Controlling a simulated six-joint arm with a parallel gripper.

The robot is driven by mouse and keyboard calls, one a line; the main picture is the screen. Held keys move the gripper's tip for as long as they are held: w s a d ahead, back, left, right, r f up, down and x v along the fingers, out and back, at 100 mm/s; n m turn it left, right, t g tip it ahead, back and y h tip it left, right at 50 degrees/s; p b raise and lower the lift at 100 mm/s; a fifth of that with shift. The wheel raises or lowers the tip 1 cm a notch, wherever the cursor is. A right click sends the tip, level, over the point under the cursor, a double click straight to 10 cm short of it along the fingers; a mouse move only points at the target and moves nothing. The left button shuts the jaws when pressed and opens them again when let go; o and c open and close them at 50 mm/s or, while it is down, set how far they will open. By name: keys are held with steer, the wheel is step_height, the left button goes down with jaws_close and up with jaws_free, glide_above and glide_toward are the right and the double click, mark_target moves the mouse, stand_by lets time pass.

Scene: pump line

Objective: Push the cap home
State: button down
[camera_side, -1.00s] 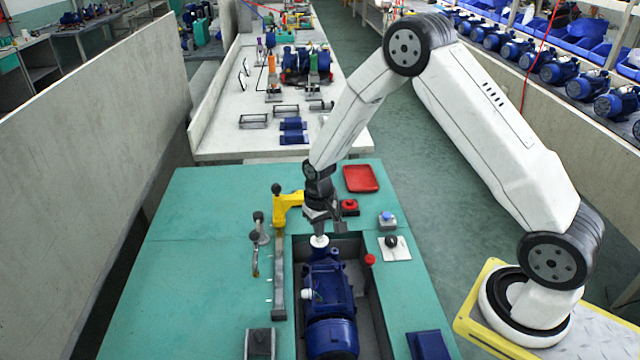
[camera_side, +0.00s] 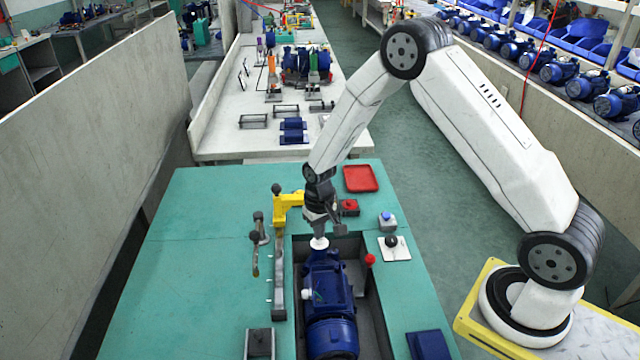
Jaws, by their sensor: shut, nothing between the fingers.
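The blue pump (camera_side: 330,290) lies in a recess in the green bench. A white cap (camera_side: 319,243) sits at its far end, right under my gripper (camera_side: 319,232). My gripper is shut and points down at the cap with no clear gap showing; I cannot tell whether they touch. A second small white part (camera_side: 307,294) shows on the pump's left side. How deep the far cap sits cannot be made out.
A yellow clamp (camera_side: 283,205) stands left of my gripper. A red-topped button box (camera_side: 349,207), a red tray (camera_side: 361,179), a blue-topped box (camera_side: 387,220) and a black knob on a white plate (camera_side: 394,248) are to the right. The green bench's left side is mostly clear.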

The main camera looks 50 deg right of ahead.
mark_target(321, 241)
steer(key=shift+r, duration=3.45)
steer(key=shift+r, duration=0.1)
steer(key=s+a+r+n+t, duration=0.1)
steer(key=s+r, duration=0.3)
steer(key=s, duration=0.4)
steer(key=s+a+r+n+t, duration=0.1)
steer(key=s+a+r+n, duration=0.1)
steer(key=s, duration=0.6)
steer(key=shift+a+r+t, duration=0.3)
steer(key=shift+a+r, duration=0.3)
steer(key=shift+r, duration=0.35)
